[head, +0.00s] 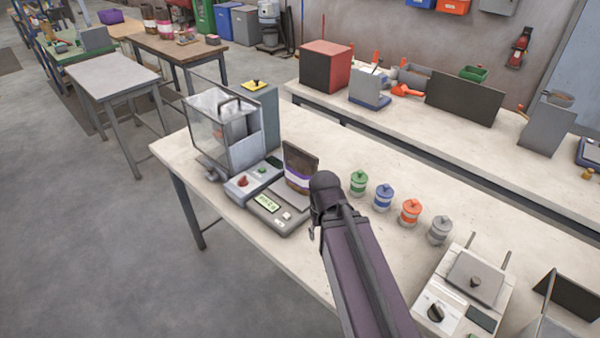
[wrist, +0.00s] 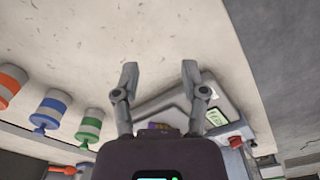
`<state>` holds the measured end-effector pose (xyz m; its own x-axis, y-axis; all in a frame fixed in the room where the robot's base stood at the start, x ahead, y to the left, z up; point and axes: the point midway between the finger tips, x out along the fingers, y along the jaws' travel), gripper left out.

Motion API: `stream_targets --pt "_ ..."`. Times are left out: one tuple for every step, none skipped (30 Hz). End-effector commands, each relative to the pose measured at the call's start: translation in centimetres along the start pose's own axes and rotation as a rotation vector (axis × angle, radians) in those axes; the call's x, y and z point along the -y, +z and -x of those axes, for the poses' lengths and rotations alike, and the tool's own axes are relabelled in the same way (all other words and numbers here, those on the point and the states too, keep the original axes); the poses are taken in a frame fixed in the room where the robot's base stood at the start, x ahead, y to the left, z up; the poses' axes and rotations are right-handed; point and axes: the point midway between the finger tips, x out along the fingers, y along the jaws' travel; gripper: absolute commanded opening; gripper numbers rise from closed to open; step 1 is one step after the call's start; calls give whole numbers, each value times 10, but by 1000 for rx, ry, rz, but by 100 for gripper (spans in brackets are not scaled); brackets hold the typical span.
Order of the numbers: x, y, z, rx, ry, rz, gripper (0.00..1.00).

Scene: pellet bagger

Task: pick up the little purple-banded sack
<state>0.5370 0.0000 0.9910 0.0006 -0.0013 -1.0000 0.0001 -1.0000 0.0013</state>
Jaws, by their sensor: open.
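The little purple-banded sack (head: 298,180) stands on the grey scale (head: 282,215) beside the clear-walled bagger. It has a dark brown upper part with a white band and a purple band; my arm covers its right edge in the head view. In the wrist view only a small brown and purple part of the sack (wrist: 158,127) shows low in the picture, past the bases of my fingers. My gripper (wrist: 160,72) is open with nothing between its fingertips. In the head view my arm hides most of the gripper.
The bagger (head: 226,130) stands left of the scale. A row of green, blue, orange and grey lidded jars (head: 384,197) runs to the right. A sealer-like device (head: 463,295) sits at the front right. A back bench (head: 400,115) holds boxes and panels.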

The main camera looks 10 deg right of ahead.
Motion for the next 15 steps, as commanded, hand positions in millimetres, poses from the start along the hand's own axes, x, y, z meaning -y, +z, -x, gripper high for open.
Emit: stream_targets --pt "0 0 0 0 0 0 56" --pt "0 0 0 0 0 0 56" --pt "0 0 0 0 0 0 56" --pt "0 -1 1 0 0 1 56" --pt "0 -2 2 0 0 3 56" --pt "0 -4 3 0 0 6 56" --pt "0 -6 5 0 0 10 56" --pt "0 -9 7 0 0 14 56" --pt "0 -13 10 0 0 21 56" --pt "0 -16 13 0 0 27 56" --pt "0 -21 16 0 0 35 56" --pt "0 -28 21 0 0 48 56" --pt "3 -33 25 0 0 61 56" --pt "6 -40 30 0 0 74 56" --pt "6 -49 36 0 0 93 56"
